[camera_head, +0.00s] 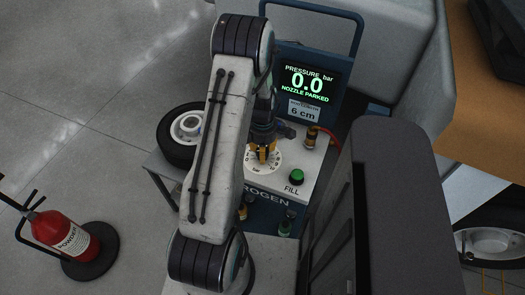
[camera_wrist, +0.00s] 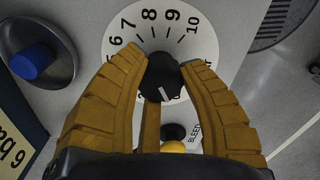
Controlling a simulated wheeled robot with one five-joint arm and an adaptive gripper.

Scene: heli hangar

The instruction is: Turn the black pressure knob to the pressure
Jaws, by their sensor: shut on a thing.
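The black pressure knob (camera_wrist: 164,74) sits on a white dial (camera_wrist: 122,40) in the wrist view, with the numbers 6 to 10 showing; its lower numbers are hidden. A white line marks the knob's near side. My gripper (camera_wrist: 165,68) has its yellow fingers closed around the knob, one on each side. In the head view my gripper (camera_head: 262,152) points down at the dial (camera_head: 266,163) on the cart's top, and the knob is hidden there. The display (camera_head: 307,83) reads "PRESSURE bar 0.0" and "NOZZLE PARKED".
A green FILL button (camera_head: 297,177) is right of the dial. A brass fitting with a red hose (camera_head: 312,136) stands behind the button. A wheel (camera_head: 186,128) lies at left. A fire extinguisher (camera_head: 65,233) stands on the floor.

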